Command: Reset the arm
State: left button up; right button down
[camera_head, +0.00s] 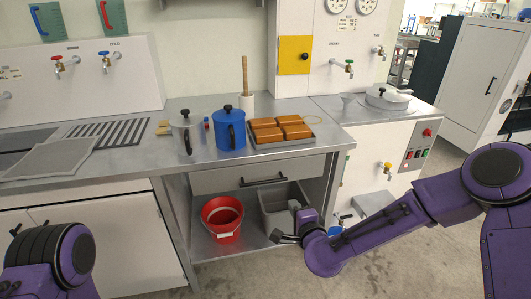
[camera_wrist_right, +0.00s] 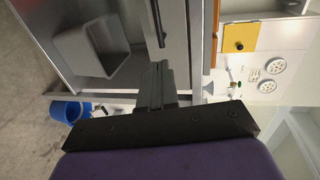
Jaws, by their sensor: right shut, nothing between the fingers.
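My right arm (camera_head: 385,228) comes in from the right edge and reaches left and low across the front of the counter. My right gripper (camera_head: 283,238) is shut and empty in front of the open lower shelf, near the grey bin. In the right wrist view its dark fingers (camera_wrist_right: 155,88) are together, with nothing between them. Part of my left arm (camera_head: 50,260) shows at the bottom left; its gripper is not in view.
A grey bin (camera_head: 273,215) and a red bucket (camera_head: 222,217) stand on the lower shelf under a drawer (camera_head: 235,180). The counter (camera_head: 185,162) holds a blue pot (camera_head: 230,132), a grey pot (camera_head: 185,136) and a tray of brown blocks (camera_head: 280,130). A blue bucket (camera_wrist_right: 68,108) stands nearby.

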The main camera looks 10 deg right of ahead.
jog(key=s+d+f+n+g+h, duration=0.1)
jog(key=s+d+f+n+g, duration=0.15)
jog(key=s+f, duration=0.5)
jog(key=s+d+f+n+g, duration=0.1)
jog(key=s+f+n+g, duration=0.3)
jog(key=s+f, duration=0.4)
jog(key=s+d+f+n+g+h, duration=0.1)
jog(key=s+d+f, duration=0.3)
jog(key=s, duration=0.6)
jog(key=s+d+f+n+g+h+p, duration=0.1)
jog(key=s+d+f+n+g+h, duration=0.1)
jog(key=s, duration=0.8)
jog(key=d+f+n+g, duration=0.1)
jog(key=d+f+g, duration=0.1)
jog(key=d, duration=0.1)
jog(key=shift+s+f+g, duration=0.2)
jog(key=shift+f+g, duration=0.15)
jog(key=shift+d, duration=0.1)
